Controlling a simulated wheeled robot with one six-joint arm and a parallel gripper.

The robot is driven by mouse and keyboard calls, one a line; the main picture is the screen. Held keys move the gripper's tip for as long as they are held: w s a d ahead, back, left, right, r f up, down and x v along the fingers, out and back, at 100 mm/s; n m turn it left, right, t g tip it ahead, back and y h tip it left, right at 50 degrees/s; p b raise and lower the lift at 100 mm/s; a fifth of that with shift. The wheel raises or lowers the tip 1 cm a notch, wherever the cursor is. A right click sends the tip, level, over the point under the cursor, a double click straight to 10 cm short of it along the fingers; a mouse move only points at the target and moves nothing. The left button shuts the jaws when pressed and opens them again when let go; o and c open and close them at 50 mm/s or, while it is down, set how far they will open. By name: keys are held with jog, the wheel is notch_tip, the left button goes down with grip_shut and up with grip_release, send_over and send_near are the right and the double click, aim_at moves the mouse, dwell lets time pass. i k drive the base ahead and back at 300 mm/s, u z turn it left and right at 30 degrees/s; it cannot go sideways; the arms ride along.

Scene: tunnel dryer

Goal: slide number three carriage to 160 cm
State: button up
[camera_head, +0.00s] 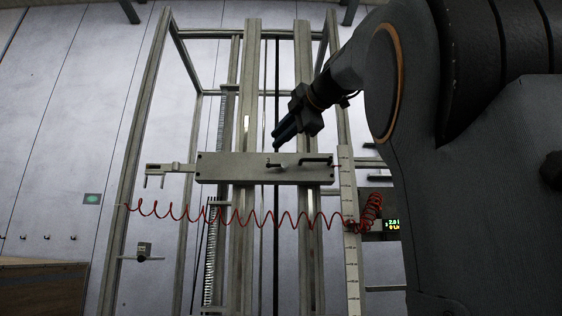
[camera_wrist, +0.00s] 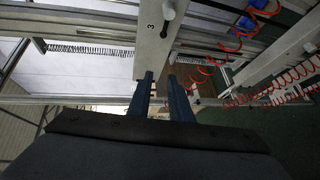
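The number three carriage (camera_head: 230,168) is a grey horizontal bar across two upright rails in the head view. A small dark lever or knob (camera_head: 272,164) sits at its middle, and a dark handle (camera_head: 316,160) is to the right. In the wrist view the carriage (camera_wrist: 148,48) bears a "3", with a pale-headed knob (camera_wrist: 168,13) beside it. My gripper (camera_head: 279,138) has blue fingers pointing down-left, just above the carriage's middle. In the wrist view my gripper (camera_wrist: 161,75) shows a gap between its fingers, with nothing clearly held. Contact with the carriage cannot be told.
A pale upright scale (camera_head: 350,260) with marks too small to read stands right of the rails. A display (camera_head: 393,225) with green and yellow digits is beside it. A red coiled cable (camera_head: 240,219) hangs below the carriage. A bracket (camera_head: 170,168) sticks out left.

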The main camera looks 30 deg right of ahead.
aim_at(233, 167)
jog(key=u, duration=0.95)
jog(key=i, duration=0.65)
jog(key=z, duration=2)
